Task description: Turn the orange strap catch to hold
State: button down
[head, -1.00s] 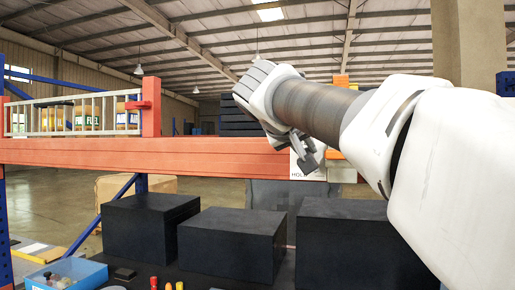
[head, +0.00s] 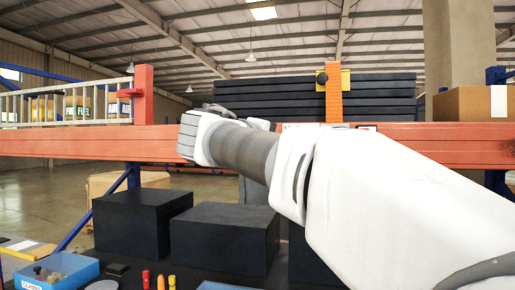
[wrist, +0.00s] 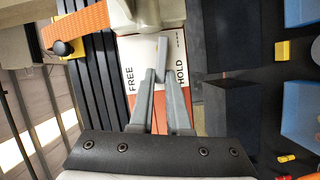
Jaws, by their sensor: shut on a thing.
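In the wrist view my gripper (wrist: 160,78) is shut on a narrow grey lever (wrist: 163,52), which stands in front of a white plate (wrist: 140,52). The plate reads FREE on the left and HOLD on the right, and the lever lies between the two words. The orange strap (head: 334,100) stands upright behind the beam in the head view, with a yellow block (head: 345,79) and a black knob (head: 321,77) at its top. The strap also shows in the wrist view (wrist: 80,27). My arm hides the gripper and lever in the head view.
A long orange beam (head: 80,143) crosses the head view behind my arm. Dark slabs (head: 270,99) are stacked behind it. Black boxes (head: 222,240) and a blue tray (head: 60,272) stand below. A cardboard box (head: 475,103) is at the right.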

jog(key=shift+f+n+t+h+b, duration=0.3)
jog(key=shift+f+n+t+b, duration=0.15)
jog(key=shift+n, duration=0.65)
jog(key=c, duration=1.2)
grip_release()
jog(key=shift+f, duration=0.1)
jog(key=shift+o, duration=0.2)
jog(key=shift+a, duration=0.1)
jog(key=b+v, duration=0.2)
jog(key=v, duration=1.5)
jog(key=shift+a, duration=0.1)
